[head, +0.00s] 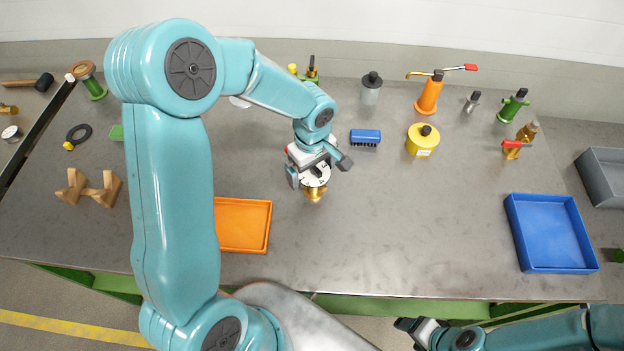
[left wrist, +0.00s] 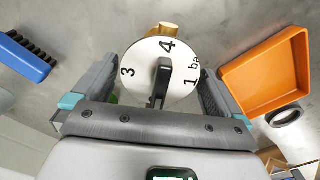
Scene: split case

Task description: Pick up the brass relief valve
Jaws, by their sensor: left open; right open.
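A brass fitting (head: 314,195) with a round white dial, marked in bar with a black pointer, stands on the grey table under my left gripper (head: 318,177). In the left wrist view the dial (left wrist: 150,82) lies between the two open fingers; I cannot tell whether they touch it. Another brass fitting (head: 528,131) stands at the right back, beside a brass piece with a red lever (head: 512,148). A further brass piece (head: 8,108) lies at the far left edge. The frames do not settle which is the relief valve. My right gripper (head: 418,330) is open and empty at the front edge.
An orange tray (head: 242,250) lies front left of the dial fitting and a blue tray (head: 550,265) at the right. A blue brush (head: 365,137) and yellow canister (head: 422,140) stand behind. The table's front middle is clear.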

